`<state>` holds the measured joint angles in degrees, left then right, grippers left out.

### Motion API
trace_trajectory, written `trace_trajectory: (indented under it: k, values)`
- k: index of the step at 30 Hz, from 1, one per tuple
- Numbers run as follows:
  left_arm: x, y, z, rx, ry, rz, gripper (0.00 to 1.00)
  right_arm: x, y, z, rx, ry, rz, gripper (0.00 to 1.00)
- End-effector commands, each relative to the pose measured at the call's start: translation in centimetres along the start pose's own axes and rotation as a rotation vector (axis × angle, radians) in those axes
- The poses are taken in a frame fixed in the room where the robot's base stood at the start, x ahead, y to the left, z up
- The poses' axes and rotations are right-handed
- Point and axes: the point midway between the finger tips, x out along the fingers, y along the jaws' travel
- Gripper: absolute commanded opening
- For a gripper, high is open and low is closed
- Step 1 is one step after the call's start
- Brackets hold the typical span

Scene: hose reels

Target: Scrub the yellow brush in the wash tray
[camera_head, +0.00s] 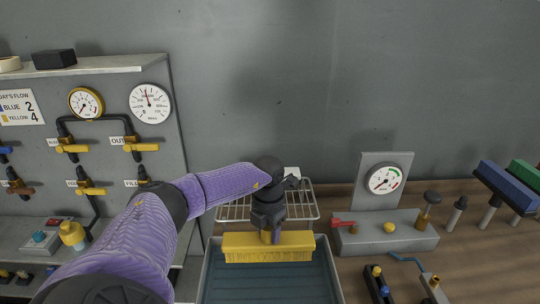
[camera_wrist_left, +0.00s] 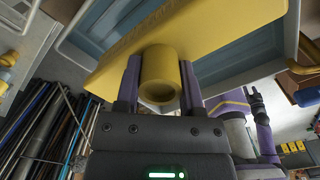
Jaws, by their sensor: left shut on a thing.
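The yellow brush (camera_head: 268,247) is a wide block with bristles below, held level over the back part of the wash tray. My left gripper (camera_head: 268,222) is shut on its short yellow stem from above. In the left wrist view the gripper (camera_wrist_left: 158,85) has a finger on each side of the hollow yellow stem (camera_wrist_left: 160,72). The wash tray (camera_head: 209,262) is grey-rimmed with a blue ribbed inside, which also shows in the wrist view (camera_wrist_left: 240,58). I cannot tell whether the bristles touch the tray floor. My right gripper does not show in the head view.
A wire rack (camera_head: 235,212) stands behind the tray. To the right are a gauge stand (camera_head: 388,180) and a grey block with small parts. Blue and green brushes (camera_head: 508,186) stand at the far right. A panel with valves and gauges (camera_head: 110,120) is at left.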

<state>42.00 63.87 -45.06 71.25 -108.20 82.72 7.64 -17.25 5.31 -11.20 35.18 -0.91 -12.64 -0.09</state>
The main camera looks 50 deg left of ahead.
Motion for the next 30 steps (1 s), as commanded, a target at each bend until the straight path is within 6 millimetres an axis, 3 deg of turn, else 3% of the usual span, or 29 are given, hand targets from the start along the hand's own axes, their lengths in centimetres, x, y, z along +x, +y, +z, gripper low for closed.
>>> trace_trajectory:
  k: [7, 30]
  values:
    - [-1.0, 0.0, 0.0, 0.0, -0.001, 0.0, 0.0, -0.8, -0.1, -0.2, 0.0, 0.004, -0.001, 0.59]
    - [-11.9, 0.0, 0.0, 0.0, -0.001, 0.0, 0.0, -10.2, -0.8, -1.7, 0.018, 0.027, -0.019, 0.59]
